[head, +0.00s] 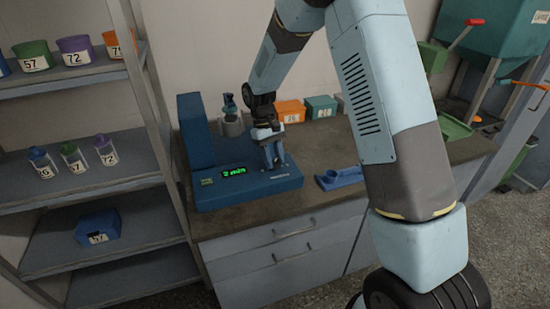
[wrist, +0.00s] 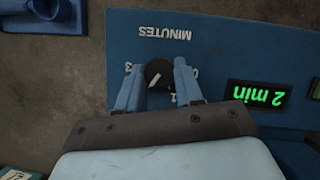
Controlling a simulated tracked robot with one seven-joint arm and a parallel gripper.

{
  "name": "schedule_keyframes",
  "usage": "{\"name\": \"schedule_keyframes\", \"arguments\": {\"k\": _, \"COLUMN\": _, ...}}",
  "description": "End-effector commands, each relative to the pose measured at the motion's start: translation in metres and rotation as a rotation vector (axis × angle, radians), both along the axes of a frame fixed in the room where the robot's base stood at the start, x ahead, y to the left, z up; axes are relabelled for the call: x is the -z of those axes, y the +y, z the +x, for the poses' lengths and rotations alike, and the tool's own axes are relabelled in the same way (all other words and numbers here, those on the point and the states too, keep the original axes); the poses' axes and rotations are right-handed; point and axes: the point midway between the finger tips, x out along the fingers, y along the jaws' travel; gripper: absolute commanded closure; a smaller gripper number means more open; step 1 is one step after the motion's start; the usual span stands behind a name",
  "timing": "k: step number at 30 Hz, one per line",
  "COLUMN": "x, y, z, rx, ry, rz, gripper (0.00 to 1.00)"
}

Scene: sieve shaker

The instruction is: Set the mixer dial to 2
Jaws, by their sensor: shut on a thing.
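The blue mixer (head: 193,140) stands on the bench, with a lit green display (head: 234,172) on its front. In the wrist view the display (wrist: 257,96) appears upside down and reads 2 min. Beside it is a black round dial (wrist: 157,72) with a white pointer line, under the word MINUTES. White numerals around the dial are partly hidden by my fingers. My gripper (wrist: 158,66) is shut on the dial, one blue finger on each side. In the head view my gripper (head: 272,160) reaches down onto the mixer's front deck and hides the dial.
A blue tray-like piece (head: 340,178) lies on the bench right of the mixer. Orange (head: 291,111) and teal (head: 321,106) bins stand along the wall. A shelf (head: 85,190) with labelled containers is at left. A green hopper machine (head: 495,45) stands at right.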

Motion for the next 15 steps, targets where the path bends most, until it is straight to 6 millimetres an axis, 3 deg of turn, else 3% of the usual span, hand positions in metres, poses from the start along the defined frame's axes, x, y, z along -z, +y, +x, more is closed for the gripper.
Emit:
{"name": "schedule_keyframes", "arguments": {"k": 2, "x": -0.0023, "y": 0.0019, "z": 0.0049, "rx": -0.001, "ry": -0.015, "rz": 0.007, "gripper": 0.95}}
{"name": "schedule_keyframes", "arguments": {"k": 3, "x": -0.0022, "y": 0.0019, "z": 0.0050, "rx": -0.001, "ry": -0.015, "rz": 0.007, "gripper": 0.61}}
{"name": "schedule_keyframes", "arguments": {"k": 10, "x": -0.0013, "y": 0.0007, "z": 0.0029, "rx": 0.000, "ry": -0.008, "rz": 0.004, "gripper": 0.40}}
{"name": "schedule_keyframes", "arguments": {"k": 15, "x": -0.0009, "y": 0.0001, "z": 0.0020, "rx": 0.000, "ry": -0.006, "rz": 0.002, "gripper": 0.39}}
